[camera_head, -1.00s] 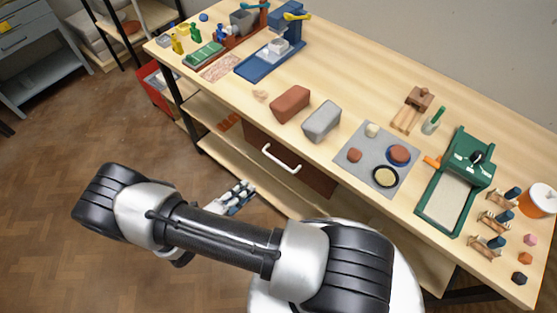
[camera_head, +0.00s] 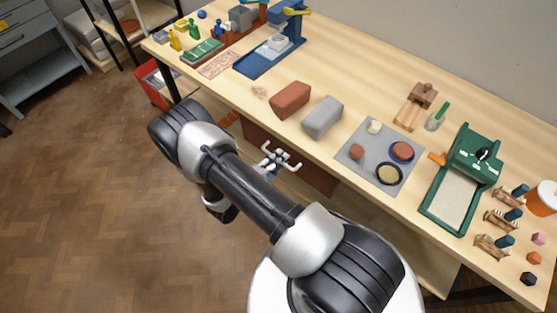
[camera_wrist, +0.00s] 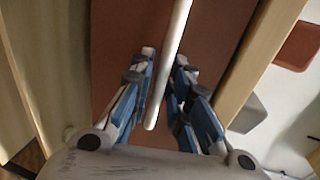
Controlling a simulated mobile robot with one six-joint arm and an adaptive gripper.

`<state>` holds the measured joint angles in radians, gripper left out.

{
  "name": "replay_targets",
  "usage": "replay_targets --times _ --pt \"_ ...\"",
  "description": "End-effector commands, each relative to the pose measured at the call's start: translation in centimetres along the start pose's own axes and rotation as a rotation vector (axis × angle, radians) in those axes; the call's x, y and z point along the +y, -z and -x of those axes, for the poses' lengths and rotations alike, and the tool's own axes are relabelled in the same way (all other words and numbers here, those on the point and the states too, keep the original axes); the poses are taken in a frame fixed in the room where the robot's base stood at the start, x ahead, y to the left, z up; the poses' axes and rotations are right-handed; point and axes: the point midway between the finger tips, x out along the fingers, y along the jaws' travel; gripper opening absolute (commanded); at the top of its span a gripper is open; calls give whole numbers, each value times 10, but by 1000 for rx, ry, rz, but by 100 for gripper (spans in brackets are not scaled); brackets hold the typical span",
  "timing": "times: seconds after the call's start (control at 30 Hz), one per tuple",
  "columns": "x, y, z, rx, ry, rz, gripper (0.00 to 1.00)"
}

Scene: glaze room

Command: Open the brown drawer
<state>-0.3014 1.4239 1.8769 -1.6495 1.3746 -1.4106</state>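The brown drawer (camera_head: 314,177) sits under the front edge of the workbench. Its face appears flush with the bench front, and my arm hides part of it in the head view. It fills the middle of the wrist view (camera_wrist: 117,35). Its white bar handle (camera_head: 294,166) runs between my fingers in the wrist view (camera_wrist: 174,62). My gripper (camera_head: 272,158) is at the drawer front, its blue and grey fingers open on either side of the handle (camera_wrist: 163,70). Gaps show between the handle and both fingers.
On the wooden bench top (camera_head: 345,85) above the drawer lie a red-brown block (camera_head: 290,100) and a grey block (camera_head: 322,117). A grey mat (camera_head: 352,165) with round pieces lies to their right. A red bin (camera_head: 152,83) stands at the bench's left end. The floor in front is clear.

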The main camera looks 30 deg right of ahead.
Motion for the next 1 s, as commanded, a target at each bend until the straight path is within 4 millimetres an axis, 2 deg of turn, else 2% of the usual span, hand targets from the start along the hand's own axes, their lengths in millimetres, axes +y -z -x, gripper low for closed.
replay_targets --times 0.3,0.57,1.0 --pt "0 0 -2 -1 0 0 16" --pt "0 0 -2 -1 0 0 0" --pt "0 0 -2 -1 0 0 0"
